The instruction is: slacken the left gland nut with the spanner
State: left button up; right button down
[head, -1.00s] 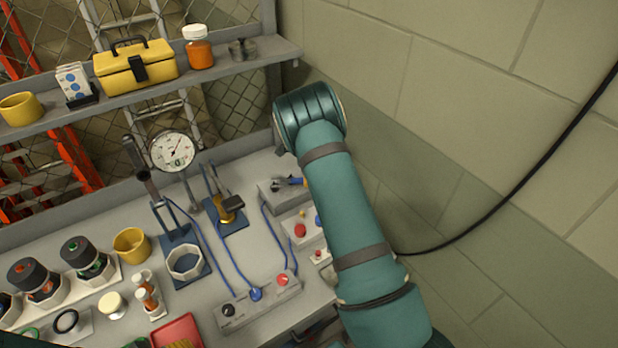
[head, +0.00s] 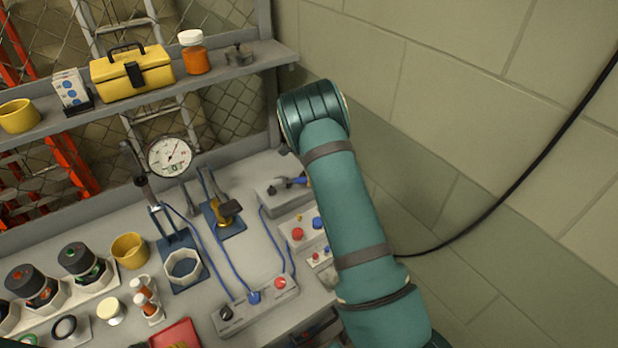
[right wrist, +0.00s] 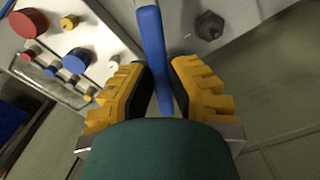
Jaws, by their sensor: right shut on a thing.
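My right gripper (right wrist: 160,68) is shut on the blue handle of the spanner (right wrist: 152,28), with a yellow-padded finger on each side. My forearm hides the right gripper there. My left gripper is out of view.
Red and blue buttons (right wrist: 76,61) lie left of the gripper. A switch box (head: 255,305) with blue cables stands nearer the front. A gauge (head: 170,157), yellow cup (head: 131,250) and jars fill the left bench. A wall (head: 480,110) is close on the right.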

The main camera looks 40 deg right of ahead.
jog(key=shift+s+d+r+p, duration=0.2)
jog(key=shift+s+d+r, duration=0.15)
jog(key=shift+d, duration=0.2)
jog(key=shift+s+d+r+p, duration=0.15)
jog(key=shift+s+d+r, duration=0.1)
jog(key=shift+d+r, duration=0.25)
